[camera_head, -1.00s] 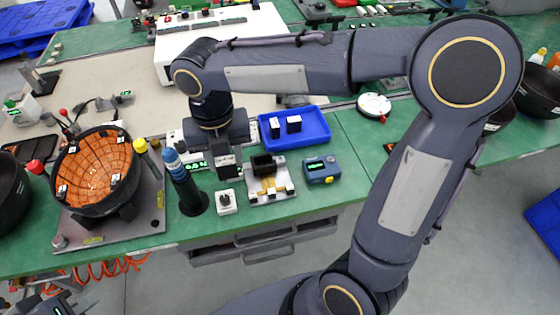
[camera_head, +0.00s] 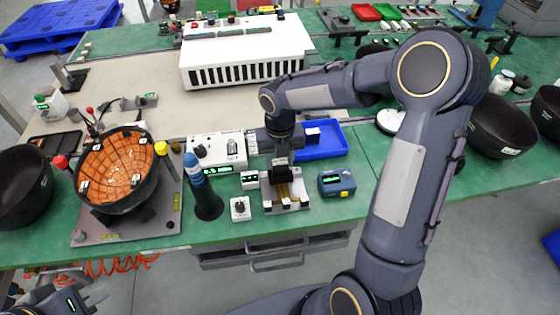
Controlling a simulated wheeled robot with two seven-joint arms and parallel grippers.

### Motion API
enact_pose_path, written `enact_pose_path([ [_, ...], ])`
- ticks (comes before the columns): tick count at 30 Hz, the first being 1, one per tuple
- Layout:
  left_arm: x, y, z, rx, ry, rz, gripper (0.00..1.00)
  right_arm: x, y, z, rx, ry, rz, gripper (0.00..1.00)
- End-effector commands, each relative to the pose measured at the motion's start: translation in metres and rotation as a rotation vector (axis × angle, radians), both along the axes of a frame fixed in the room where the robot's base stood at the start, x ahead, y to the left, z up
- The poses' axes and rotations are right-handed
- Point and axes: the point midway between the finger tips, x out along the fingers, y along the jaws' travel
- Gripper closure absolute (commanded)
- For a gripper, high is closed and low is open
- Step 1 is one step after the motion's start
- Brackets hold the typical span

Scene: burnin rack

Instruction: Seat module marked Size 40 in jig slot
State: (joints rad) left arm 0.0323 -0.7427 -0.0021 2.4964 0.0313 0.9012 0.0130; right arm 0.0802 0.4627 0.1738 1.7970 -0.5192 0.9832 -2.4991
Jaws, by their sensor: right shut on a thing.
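The jig (camera_head: 300,200) is a pale plate with brass-coloured strips and a black slot block (camera_head: 284,174) at its back. My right gripper (camera_head: 281,161) points down directly over this block and is shut on a small module. The module is mostly hidden by the fingers and the block. I cannot tell how deep it sits in the slot, and its marking is unreadable. Another black module with a white label (camera_head: 313,135) is in the blue tray (camera_head: 330,150), behind and right of the jig. My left gripper (camera_head: 88,288) is at the lower left, off the table, open and empty.
A blue tester (camera_head: 337,183) stands right of the jig. A small display (camera_head: 250,180), a knob box (camera_head: 240,208) and a dark cylinder with a blue top (camera_head: 206,199) stand left. An orange-lined bowl (camera_head: 117,172) is further left. Green table (camera_head: 362,205) is clear right of the tester.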

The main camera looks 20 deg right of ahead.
Motion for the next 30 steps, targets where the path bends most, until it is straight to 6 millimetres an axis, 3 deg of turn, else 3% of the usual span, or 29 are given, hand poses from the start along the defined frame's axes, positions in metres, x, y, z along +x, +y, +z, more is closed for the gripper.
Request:
enact_pose_path([
  [3, 0.0000, 0.0000, -0.0007, 0.000, 0.000, 0.000, 1.00, -0.0006, 0.0000, -0.0119, -0.001, 0.001, 0.001, 0.87],
  [15, 0.0000, 0.0000, -0.0033, 0.000, 0.000, 0.000, 1.00, -0.0004, 0.0001, -0.0171, 0.000, -0.001, 0.000, 0.87],
  [16, 0.0000, 0.0000, -0.0023, 0.000, 0.000, 0.000, 1.00, -0.0003, 0.0001, -0.0158, 0.000, -0.001, 0.000, 0.57],
  [20, 0.0000, 0.0000, -0.0022, 0.000, 0.000, 0.000, 1.00, -0.0004, 0.0001, -0.0156, 0.000, -0.001, 0.000, 0.40],
  [30, 0.0000, 0.0000, 0.0003, 0.000, 0.000, 0.000, 1.00, -0.0003, 0.0002, -0.0114, 0.000, -0.001, 0.000, 0.39],
])
